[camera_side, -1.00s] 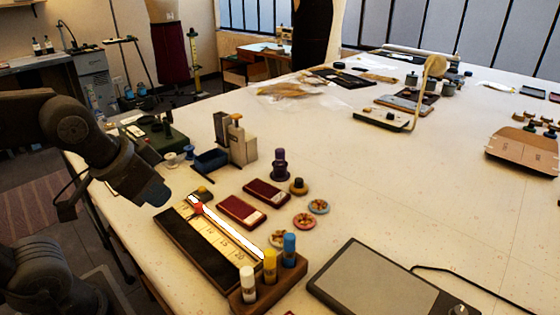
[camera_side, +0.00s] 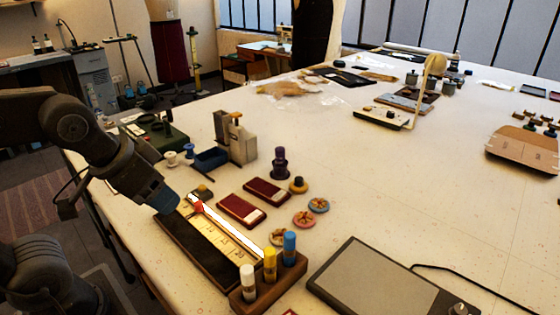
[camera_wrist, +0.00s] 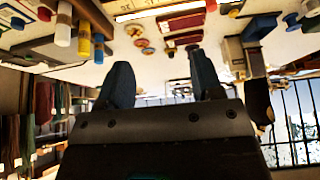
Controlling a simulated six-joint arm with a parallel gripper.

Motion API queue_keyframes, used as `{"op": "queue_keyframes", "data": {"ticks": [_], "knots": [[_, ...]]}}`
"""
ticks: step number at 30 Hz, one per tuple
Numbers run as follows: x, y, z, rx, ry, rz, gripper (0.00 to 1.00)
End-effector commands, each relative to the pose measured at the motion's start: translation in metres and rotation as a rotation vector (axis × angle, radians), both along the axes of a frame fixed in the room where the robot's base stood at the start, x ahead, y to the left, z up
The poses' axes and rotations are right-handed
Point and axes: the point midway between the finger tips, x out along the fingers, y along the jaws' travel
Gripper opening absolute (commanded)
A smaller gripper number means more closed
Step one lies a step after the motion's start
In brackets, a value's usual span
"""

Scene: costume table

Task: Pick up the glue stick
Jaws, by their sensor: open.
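Three upright tubes stand in a brown wooden block (camera_side: 238,299) at the front of the table: a white one (camera_side: 248,284), a yellow one (camera_side: 270,264) and a blue one (camera_side: 289,247). I cannot tell which of them is the glue stick. In the wrist view the white tube (camera_wrist: 63,27), the yellow tube (camera_wrist: 84,38) and the blue tube (camera_wrist: 98,48) show at the upper left. My gripper (camera_side: 168,204) is open and empty, at the far left end of the ruler board, well away from the tubes. Its two fingers (camera_wrist: 161,75) are spread in the wrist view.
A dark board with a lit ruler (camera_side: 222,236) lies between my gripper and the wooden block. Two dark red boxes (camera_side: 242,210), round discs (camera_side: 304,219) and a purple spool-like item (camera_side: 279,163) stand beyond it. A grey tablet (camera_side: 370,285) lies right of the block.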

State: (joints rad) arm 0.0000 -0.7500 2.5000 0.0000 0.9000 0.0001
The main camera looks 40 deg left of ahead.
Motion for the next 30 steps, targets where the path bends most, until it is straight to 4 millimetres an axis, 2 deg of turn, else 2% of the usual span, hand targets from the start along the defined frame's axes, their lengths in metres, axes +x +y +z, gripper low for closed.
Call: {"op": "queue_keyframes", "data": {"ticks": [2, 5, 8, 11, 15, 21, 27, 30], "knots": [[0.003, 0.001, 0.0, 0.009, -0.005, -0.011, 0.6], [0.019, 0.005, 0.001, 0.067, -0.034, -0.076, 0.6], [0.051, 0.014, 0.001, 0.193, -0.092, -0.221, 0.6], [0.093, 0.027, 0.0, 0.381, -0.164, -0.418, 0.6], [0.151, 0.043, -0.005, 0.68, -0.249, -0.705, 0.6], [0.224, 0.064, -0.022, 1.147, -0.332, -1.094, 0.6], [0.279, 0.078, -0.052, 1.652, -0.372, -1.422, 0.6], [0.299, 0.083, -0.071, 1.92, -0.375, -1.547, 0.6]]}}
